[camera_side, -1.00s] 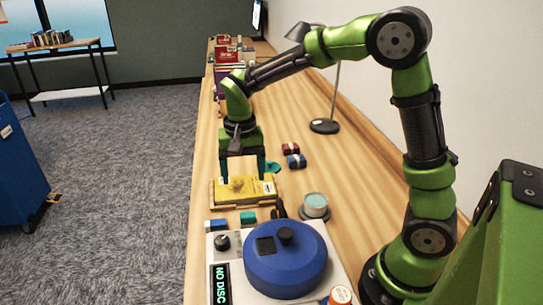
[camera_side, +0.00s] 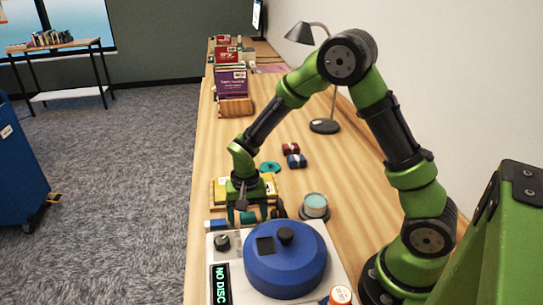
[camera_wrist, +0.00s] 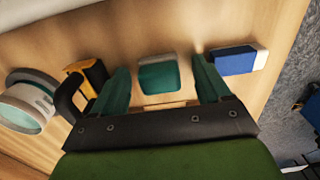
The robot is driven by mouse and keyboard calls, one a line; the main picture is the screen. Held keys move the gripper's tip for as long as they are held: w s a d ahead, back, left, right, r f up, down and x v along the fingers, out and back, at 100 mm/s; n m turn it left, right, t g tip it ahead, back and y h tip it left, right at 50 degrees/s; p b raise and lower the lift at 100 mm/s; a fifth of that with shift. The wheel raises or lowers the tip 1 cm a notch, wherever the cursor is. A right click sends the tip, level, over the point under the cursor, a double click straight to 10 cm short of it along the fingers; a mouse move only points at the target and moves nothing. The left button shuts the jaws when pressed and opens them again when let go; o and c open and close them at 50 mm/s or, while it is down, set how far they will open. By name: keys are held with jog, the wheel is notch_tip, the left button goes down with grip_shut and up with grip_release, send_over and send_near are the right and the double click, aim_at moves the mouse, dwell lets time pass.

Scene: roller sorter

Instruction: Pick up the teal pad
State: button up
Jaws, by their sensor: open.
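In the side view the teal pad (camera_side: 248,217) shows just behind the white machine, partly hidden. My gripper (camera_side: 246,211) is low over it, pointing down, with its jaws open. In the wrist view my gripper (camera_wrist: 160,66) has one teal finger on each side of the pad, with gaps between. Nothing is held. I cannot tell the exact height of the fingertips.
A blue and white pad (camera_wrist: 233,60) lies right of the right finger. A black and orange object (camera_wrist: 88,76) and a round tin (camera_wrist: 27,103) are on the left. The white machine with a blue lid (camera_side: 286,262) stands close in front. A yellow book (camera_side: 221,187) lies behind.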

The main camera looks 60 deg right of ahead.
aim_at(248, 215)
jog(key=shift+c, duration=0.4)
jog(key=c, duration=1)
notch_tip(248, 215, up, 10)
jog(key=o, duration=0.4)
jog(key=shift+f, duration=0.15)
jog(key=c, duration=0.3)
jog(key=shift+f, duration=4.8)
